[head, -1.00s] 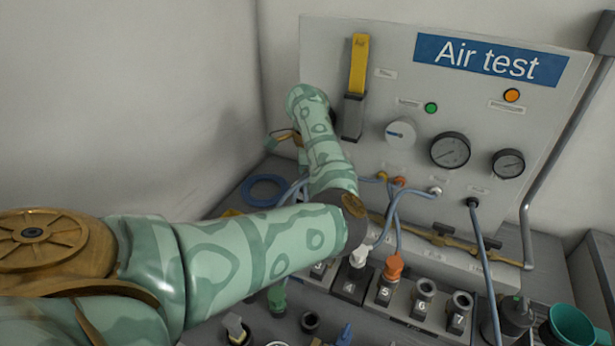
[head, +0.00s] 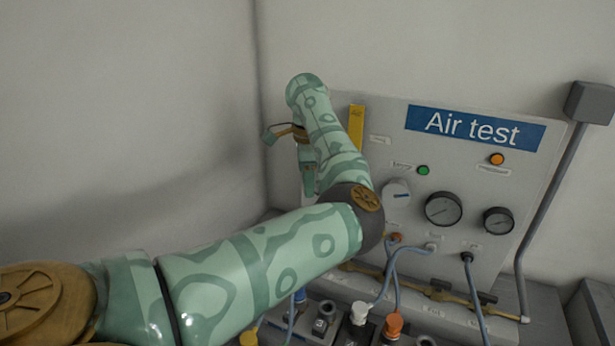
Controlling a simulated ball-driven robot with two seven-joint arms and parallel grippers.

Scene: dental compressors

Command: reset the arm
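My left arm (head: 265,262), with a green patterned shell, reaches in from the lower left and bends up at a dark and gold joint. Its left gripper (head: 287,153) hangs from the raised end, left of the panel and in front of the bare wall. Its two fingers show apart, with nothing seen between them. My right gripper is not in view. The grey Air test panel (head: 520,190) stands behind and to the right, and the forearm covers part of its left side.
The panel has a yellow lever (head: 356,127), a white knob (head: 396,192), and two gauges, a larger one (head: 443,209) and a smaller one (head: 497,221). Hoses run down to a white plug (head: 359,313) and an orange plug (head: 393,325). A grey pipe (head: 548,200) stands at right. The upper left is clear.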

